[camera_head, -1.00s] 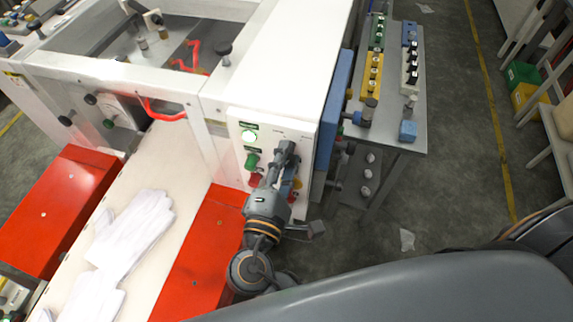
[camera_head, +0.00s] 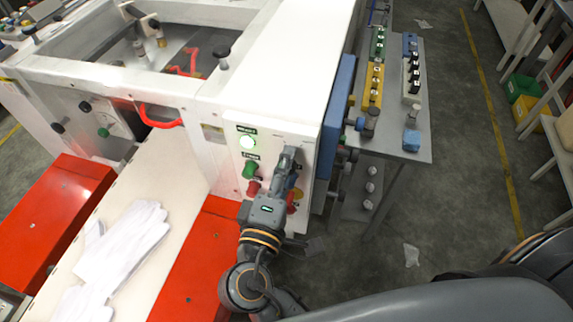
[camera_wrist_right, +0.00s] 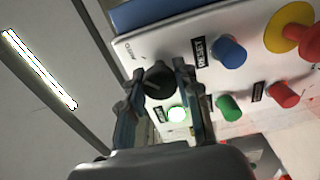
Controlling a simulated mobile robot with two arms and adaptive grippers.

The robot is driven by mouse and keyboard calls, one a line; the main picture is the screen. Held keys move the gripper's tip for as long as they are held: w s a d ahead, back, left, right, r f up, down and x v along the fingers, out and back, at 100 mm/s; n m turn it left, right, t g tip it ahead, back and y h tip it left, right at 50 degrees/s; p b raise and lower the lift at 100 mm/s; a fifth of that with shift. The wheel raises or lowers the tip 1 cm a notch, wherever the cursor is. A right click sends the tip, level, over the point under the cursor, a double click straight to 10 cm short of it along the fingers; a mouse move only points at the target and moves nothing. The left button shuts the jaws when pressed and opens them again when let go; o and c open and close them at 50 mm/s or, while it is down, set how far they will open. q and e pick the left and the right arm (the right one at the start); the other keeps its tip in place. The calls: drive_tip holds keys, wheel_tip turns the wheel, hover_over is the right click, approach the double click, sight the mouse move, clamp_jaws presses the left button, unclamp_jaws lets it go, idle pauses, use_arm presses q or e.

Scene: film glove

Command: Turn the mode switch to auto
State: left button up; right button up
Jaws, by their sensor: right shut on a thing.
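The mode switch is a black rotary knob (camera_wrist_right: 158,80) on the white control panel (camera_wrist_right: 140,45), beside an "AUTO" label in the right wrist view. My right gripper (camera_wrist_right: 158,85) has its two fingers on either side of the knob and is shut on it. In the head view my right gripper (camera_head: 287,165) reaches up to the upper right of the panel (camera_head: 268,135) and hides the knob there. I cannot tell the knob's exact pointer direction. My left gripper is not in view.
Near the knob are a lit green lamp (camera_wrist_right: 177,113), a blue reset button (camera_wrist_right: 229,52), a green button (camera_wrist_right: 228,105), a red button (camera_wrist_right: 284,94) and a red emergency stop (camera_wrist_right: 290,30) on yellow. White gloves (camera_head: 125,240) lie on the belt at left.

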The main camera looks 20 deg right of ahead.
drive_tip(key=o, duration=1.2)
drive_tip(key=shift+c, duration=0.2)
